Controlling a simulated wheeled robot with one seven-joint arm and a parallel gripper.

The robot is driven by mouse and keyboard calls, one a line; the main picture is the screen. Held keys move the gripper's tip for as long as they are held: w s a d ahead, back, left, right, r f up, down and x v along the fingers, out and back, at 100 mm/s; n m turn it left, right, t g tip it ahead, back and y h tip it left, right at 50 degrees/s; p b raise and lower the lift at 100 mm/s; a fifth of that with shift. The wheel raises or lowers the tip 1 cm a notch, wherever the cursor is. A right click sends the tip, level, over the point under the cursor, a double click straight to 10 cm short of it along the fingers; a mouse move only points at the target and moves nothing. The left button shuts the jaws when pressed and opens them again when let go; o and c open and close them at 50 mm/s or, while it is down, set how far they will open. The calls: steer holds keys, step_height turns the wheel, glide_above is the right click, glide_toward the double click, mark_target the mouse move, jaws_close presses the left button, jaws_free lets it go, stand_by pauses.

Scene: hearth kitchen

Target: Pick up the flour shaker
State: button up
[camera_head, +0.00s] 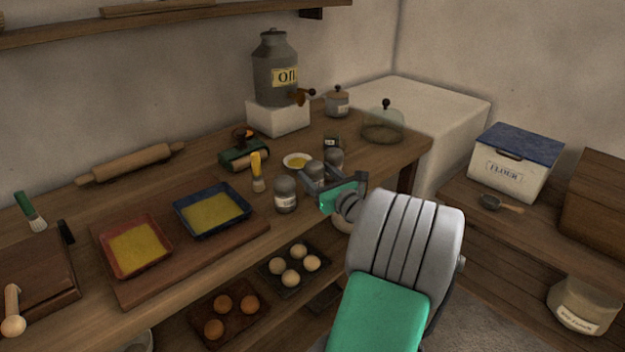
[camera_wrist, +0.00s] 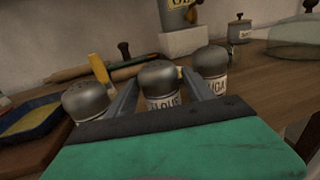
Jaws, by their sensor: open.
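The flour shaker (camera_wrist: 159,80) is a grey-domed shaker with a white label reading partly "LOUR". It stands upright in the middle of three similar shakers in the wrist view. In the head view it (camera_head: 315,168) is partly hidden by my gripper. My gripper (camera_wrist: 158,84) is open, with one finger on each side of the flour shaker; whether they touch it I cannot tell. My gripper also shows in the head view (camera_head: 312,180) at the counter's front edge. The shaker's lower part is hidden.
A sugar shaker (camera_wrist: 212,65) stands close on the right and another shaker (camera_wrist: 86,99) close on the left. A yellow-handled brush (camera_head: 257,170), a small dish (camera_head: 297,156) and a blue tray (camera_head: 182,212) are nearby on the counter (camera_head: 365,165).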

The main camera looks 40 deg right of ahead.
steer(key=shift+w+d, duration=0.15)
steer(key=shift+w, duration=0.85)
steer(key=c, duration=1.2)
